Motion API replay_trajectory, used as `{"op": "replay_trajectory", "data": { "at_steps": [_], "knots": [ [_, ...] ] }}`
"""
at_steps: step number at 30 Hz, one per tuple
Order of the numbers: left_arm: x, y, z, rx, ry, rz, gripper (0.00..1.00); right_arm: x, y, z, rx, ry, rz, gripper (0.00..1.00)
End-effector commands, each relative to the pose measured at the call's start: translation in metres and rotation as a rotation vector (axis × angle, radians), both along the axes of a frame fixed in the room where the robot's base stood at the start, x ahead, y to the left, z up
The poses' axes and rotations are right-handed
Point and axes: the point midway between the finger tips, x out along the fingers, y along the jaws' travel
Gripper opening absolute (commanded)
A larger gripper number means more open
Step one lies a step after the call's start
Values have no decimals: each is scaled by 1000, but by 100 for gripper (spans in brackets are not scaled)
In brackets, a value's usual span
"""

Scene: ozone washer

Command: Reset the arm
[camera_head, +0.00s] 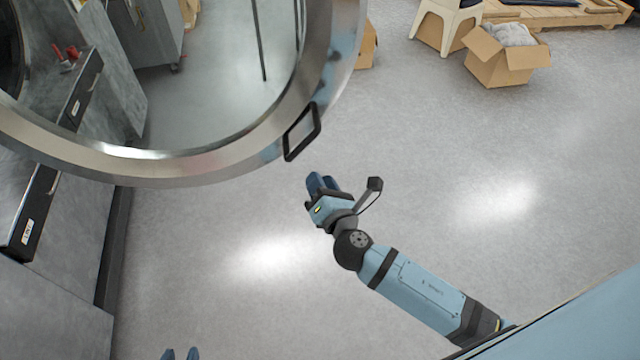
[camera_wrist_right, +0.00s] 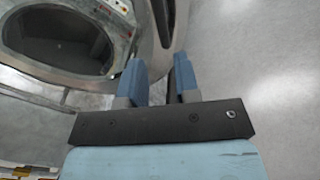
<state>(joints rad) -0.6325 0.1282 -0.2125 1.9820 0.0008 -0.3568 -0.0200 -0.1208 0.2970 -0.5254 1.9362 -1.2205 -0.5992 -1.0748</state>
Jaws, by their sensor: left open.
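My right arm reaches in from the lower right in the head view. Its gripper (camera_head: 322,182) has blue fingers and sits just below the black handle (camera_head: 290,146) on the round metal washer door (camera_head: 180,165). In the right wrist view the two fingers (camera_wrist_right: 160,82) stand apart with nothing seen held. The black handle (camera_wrist_right: 164,22) shows beyond them, and the door rim (camera_wrist_right: 147,55) beside it. Of my left gripper (camera_head: 181,354), only two blue fingertips show at the bottom edge of the head view, apart from each other.
The washer's grey body (camera_head: 55,290) fills the left side. The door stands swung open over the floor. Grey floor (camera_head: 480,160) is clear to the right. A cardboard box (camera_head: 497,65), a cream stool (camera_head: 446,22) and a wooden pallet (camera_head: 560,17) stand at the back right.

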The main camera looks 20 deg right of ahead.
Motion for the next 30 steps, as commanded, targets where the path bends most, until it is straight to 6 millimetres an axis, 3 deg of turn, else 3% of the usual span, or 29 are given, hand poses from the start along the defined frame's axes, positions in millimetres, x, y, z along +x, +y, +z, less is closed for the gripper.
{"op": "replay_trajectory", "data": {
  "at_steps": [14,17,20,24,30],
  "knots": [
    [7,0,4,-1,-13,1,43,0,0,-1,4,2,0,29],
    [9,0,4,0,-15,0,43,-6,-1,-12,85,42,1,29],
    [8,0,4,0,-15,0,43,-24,-5,-40,334,150,-11,29],
    [8,0,4,-1,-14,1,43,-71,-9,-96,922,363,-101,29],
    [4,0,2,0,-7,0,43,-145,-16,-147,1755,536,-358,29]
  ]
}}
